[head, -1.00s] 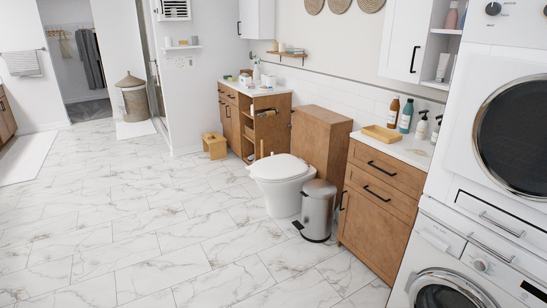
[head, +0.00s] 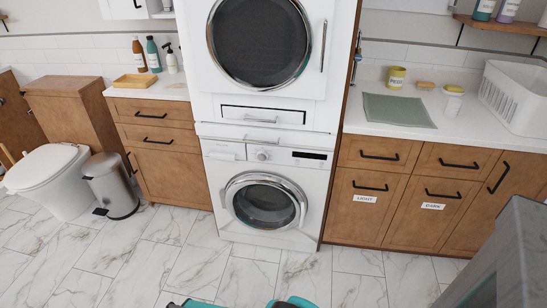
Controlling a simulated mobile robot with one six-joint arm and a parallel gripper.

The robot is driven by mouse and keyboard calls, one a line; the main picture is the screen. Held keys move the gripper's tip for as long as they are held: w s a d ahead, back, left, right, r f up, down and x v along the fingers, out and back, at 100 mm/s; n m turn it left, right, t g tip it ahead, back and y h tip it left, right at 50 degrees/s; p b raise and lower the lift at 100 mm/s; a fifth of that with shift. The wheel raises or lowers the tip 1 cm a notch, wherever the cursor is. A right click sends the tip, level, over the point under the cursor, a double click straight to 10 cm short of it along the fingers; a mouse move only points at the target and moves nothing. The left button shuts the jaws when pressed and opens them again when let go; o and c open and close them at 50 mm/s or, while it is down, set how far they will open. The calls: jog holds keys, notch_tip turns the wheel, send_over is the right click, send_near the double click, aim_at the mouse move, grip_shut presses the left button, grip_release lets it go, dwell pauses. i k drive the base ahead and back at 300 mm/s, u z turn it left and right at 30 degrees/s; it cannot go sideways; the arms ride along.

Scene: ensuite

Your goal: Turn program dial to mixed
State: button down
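The front-loading washing machine (head: 265,230) stands straight ahead with a white front and a round chrome-rimmed door. Its control strip, below the dryer, carries a round silver-white program dial (head: 262,155) left of a dark display (head: 308,156). The dial's pointer and labels are too small to read. The white dryer (head: 318,65) is stacked on top, and its upper control panel is cut off by the picture's top edge. My gripper is not in view.
Wooden drawer cabinets (head: 380,155) flank the machines. The right counter holds a green mat (head: 398,110) and a white basket (head: 515,98). A pedal bin (head: 110,185) and toilet (head: 50,180) stand left. A grey block (head: 520,235) is close at lower right.

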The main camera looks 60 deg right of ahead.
aim_at(262, 155)
jog(key=u, duration=0.65)
jog(key=k, duration=0.15)
jog(key=z, duration=2.45)
jog(key=k, duration=0.6)
jog(key=u, duration=0.2)
jog(key=i, duration=0.6)
jog(key=z, duration=0.1)
